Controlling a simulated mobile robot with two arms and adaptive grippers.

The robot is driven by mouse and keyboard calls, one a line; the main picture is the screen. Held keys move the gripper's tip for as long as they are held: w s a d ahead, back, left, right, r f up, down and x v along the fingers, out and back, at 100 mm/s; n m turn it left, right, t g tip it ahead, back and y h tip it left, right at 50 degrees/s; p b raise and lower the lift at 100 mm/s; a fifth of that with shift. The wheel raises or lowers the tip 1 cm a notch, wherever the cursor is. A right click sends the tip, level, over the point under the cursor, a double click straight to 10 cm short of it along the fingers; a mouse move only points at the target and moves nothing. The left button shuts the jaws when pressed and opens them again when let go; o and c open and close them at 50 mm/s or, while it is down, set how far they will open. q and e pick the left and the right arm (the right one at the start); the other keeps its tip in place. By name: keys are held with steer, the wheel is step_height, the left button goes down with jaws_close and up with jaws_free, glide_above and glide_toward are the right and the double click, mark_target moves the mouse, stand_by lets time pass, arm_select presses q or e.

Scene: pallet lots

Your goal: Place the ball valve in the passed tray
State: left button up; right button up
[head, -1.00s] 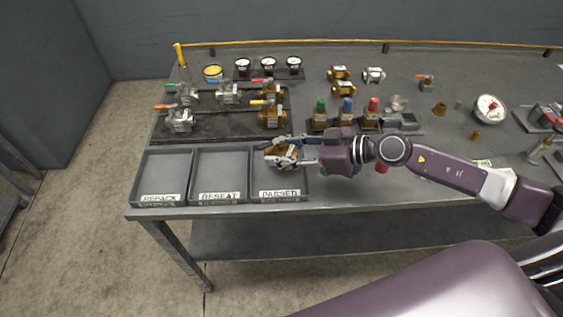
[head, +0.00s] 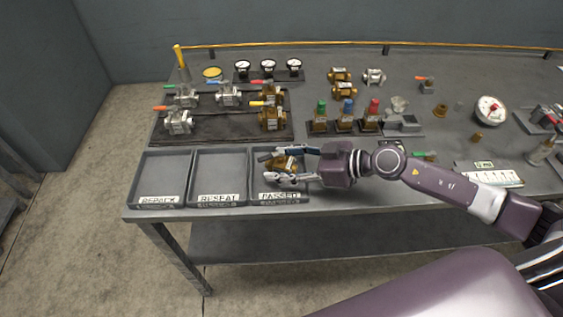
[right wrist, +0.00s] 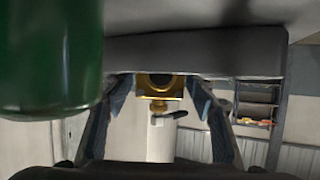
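The brass ball valve (head: 281,164) sits in the passed tray (head: 279,197), the rightmost of three grey trays, toward its back half. My right gripper (head: 265,168) reaches in from the right, its two fingers spread on either side of the valve. In the right wrist view, the brass valve (right wrist: 160,87) shows between the open fingers (right wrist: 160,110), with gaps on both sides. The fingers partly cover the valve in the head view. My left gripper is not in view.
The repack tray (head: 160,200) and reseat tray (head: 219,199) look empty. Behind them, a dark mat (head: 205,128) holds several valves. A rack with green, blue and red tops (head: 345,127) stands behind my right gripper. A large green cylinder (right wrist: 50,55) fills the wrist view's upper left.

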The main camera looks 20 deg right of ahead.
mark_target(292, 164)
steer(key=b+v, duration=0.1)
steer(key=v, duration=0.5)
steer(key=shift+s+d+r+b, duration=0.15)
steer(key=shift+s+d+b, duration=0.1)
steer(key=shift+b, duration=0.05)
steer(key=shift+v, duration=0.95)
steer(key=shift+s+d+r+p, duration=0.35)
steer(key=shift+d+r+p, duration=0.05)
steer(key=shift+d+r, duration=0.05)
steer(key=shift+p+v, duration=0.55)
steer(key=shift+v, duration=0.45)
